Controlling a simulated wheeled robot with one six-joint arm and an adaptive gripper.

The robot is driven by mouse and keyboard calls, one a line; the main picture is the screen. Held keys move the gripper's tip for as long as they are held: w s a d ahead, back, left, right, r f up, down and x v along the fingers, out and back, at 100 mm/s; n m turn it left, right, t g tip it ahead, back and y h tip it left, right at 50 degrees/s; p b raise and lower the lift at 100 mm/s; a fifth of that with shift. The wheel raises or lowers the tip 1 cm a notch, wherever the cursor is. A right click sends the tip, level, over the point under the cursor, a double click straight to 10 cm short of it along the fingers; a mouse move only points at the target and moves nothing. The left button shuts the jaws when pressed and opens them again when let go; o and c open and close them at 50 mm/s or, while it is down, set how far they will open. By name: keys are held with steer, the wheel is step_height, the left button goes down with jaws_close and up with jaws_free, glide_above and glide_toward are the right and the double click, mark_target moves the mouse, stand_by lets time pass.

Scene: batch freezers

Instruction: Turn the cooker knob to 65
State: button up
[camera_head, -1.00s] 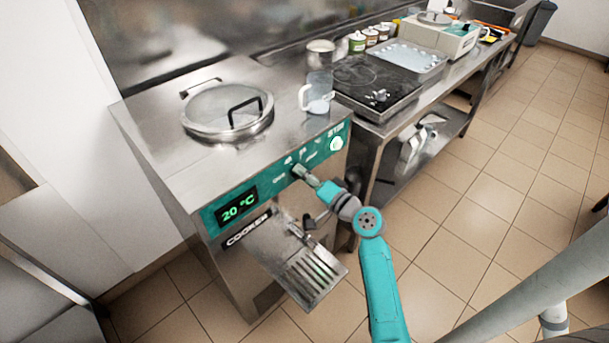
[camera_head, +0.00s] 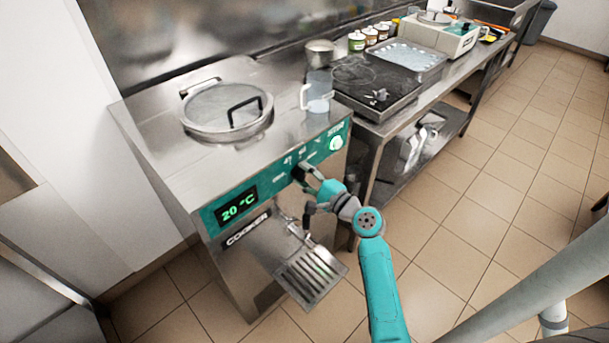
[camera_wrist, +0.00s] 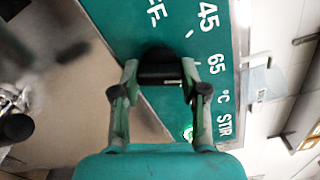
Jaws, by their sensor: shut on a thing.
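The cooker (camera_head: 190,180) is a steel unit with a teal front panel and a display (camera_head: 237,206) reading 20 °C. Its black knob (camera_wrist: 160,68) sits on the panel, with the marks 45 and 65 beside it in the wrist view. My gripper (camera_wrist: 160,80) has one finger on each side of the knob and is shut on it. In the head view my gripper (camera_head: 306,174) reaches the panel from the lower right and partly covers the knob. The knob's pointer direction cannot be told.
A round lid (camera_head: 228,112) and a clear jug (camera_head: 317,92) are on the cooker top. A tap and a slotted drip tray (camera_head: 311,275) stick out below the panel.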

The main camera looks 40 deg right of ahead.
steer(key=shift+m, duration=0.5)
steer(key=o, duration=1.1)
steer(key=shift+o, duration=0.2)
steer(key=s, duration=1.2)
steer(key=shift+d, duration=0.25)
